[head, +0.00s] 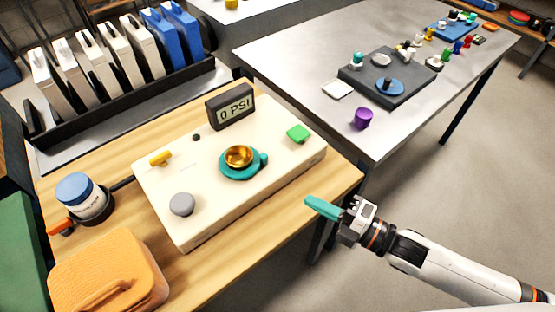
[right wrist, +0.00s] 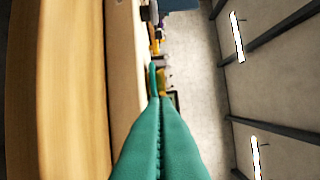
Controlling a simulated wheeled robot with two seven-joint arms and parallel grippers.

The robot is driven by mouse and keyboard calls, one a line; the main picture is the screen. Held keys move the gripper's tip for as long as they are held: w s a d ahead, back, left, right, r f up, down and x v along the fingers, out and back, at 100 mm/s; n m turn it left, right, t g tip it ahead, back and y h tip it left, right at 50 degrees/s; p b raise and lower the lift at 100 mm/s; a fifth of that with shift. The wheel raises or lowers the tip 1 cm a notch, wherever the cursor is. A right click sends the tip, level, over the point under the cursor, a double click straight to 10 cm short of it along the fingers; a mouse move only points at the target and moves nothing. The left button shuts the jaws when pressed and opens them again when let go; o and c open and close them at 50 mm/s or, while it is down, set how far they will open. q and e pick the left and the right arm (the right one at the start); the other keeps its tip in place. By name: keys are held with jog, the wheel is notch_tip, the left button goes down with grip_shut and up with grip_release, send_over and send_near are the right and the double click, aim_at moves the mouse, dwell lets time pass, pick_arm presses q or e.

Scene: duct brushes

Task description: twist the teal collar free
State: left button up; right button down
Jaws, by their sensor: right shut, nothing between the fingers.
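The teal collar (head: 240,172) is a ring with a small lug on its right side, sitting around a gold fitting (head: 238,156) on top of a cream box (head: 215,195). In the right wrist view, a small teal piece that looks like the collar (right wrist: 153,80) shows just beyond the fingertips. My right gripper (head: 323,208) has teal fingers, which also fill the lower middle of the right wrist view (right wrist: 160,130). It is shut and empty, to the right of the box's front right side and apart from the collar. My left gripper is not in view.
The box carries a grey knob (head: 182,204), a yellow lever (head: 160,158), a green button (head: 298,133) and a display reading 0 PSI (head: 231,107). An orange case (head: 107,270) and a blue-lidded jar (head: 80,196) stand left. A grey table (head: 300,60) stands behind right.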

aim_at(275, 176)
jog(key=shift+n+h, duration=0.3)
jog(key=shift+n, duration=0.1)
jog(key=x, duration=0.4)
jog(key=p+x, duration=0.1)
jog(key=x, duration=0.3)
jog(key=shift+w+a+r, duration=0.1)
jog(key=shift+a+r, duration=0.1)
jog(key=shift+r, duration=0.05)
jog(key=w, duration=0.1)
jog(key=w+a, duration=0.1)
jog(key=w, duration=0.1)
jog(key=shift+w+a+f+p, duration=0.1)
jog(key=shift+w+a+p, duration=0.05)
jog(key=shift+p, duration=0.25)
jog(key=shift+w, duration=0.6)
